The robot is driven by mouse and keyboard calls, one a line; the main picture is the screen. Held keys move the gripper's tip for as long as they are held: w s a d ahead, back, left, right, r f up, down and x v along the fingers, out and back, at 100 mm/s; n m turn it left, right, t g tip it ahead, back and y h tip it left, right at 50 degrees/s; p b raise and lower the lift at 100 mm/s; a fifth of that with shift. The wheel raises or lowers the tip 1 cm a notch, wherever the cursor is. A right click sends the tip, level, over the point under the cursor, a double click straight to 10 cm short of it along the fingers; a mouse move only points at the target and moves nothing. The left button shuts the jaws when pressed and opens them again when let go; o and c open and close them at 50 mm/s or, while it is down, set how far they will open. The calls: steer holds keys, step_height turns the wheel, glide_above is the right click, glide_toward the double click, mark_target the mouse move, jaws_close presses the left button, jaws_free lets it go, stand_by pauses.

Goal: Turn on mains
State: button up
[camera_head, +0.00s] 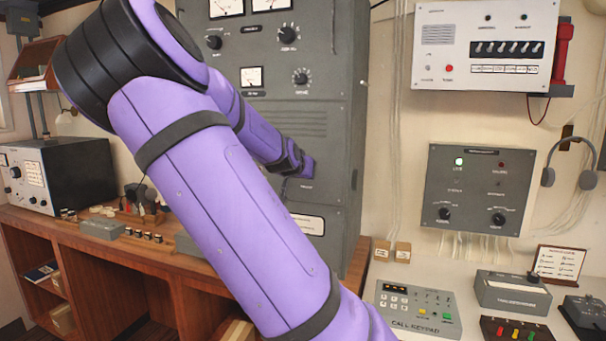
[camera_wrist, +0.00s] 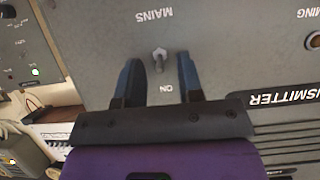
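The mains switch (camera_wrist: 159,58) is a small metal toggle on the grey transmitter panel (camera_wrist: 95,40). It shows in the wrist view between the upside-down labels "MAINS" and "ON". I cannot tell which way its lever is set. My gripper (camera_wrist: 160,62) is open, with one dark finger on each side of the toggle in the picture. Neither finger visibly touches it, and the depth gap to the panel is unclear. In the head view my purple arm reaches across to the tall grey cabinet (camera_head: 330,110); the switch is hidden there.
A wooden desk (camera_head: 110,250) with a black radio unit (camera_head: 60,175) stands at left. A grey control box (camera_head: 478,190) with a lit green lamp and a white panel (camera_head: 485,45) hang on the right wall. A call keypad (camera_head: 418,312) lies below them.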

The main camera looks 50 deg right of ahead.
steer(key=shift+a, duration=0.15)
steer(key=v, duration=1)
steer(key=shift+s+a, duration=0.15)
steer(key=shift+a, duration=0.05)
steer(key=shift+r, duration=0.15)
stand_by(0.4)
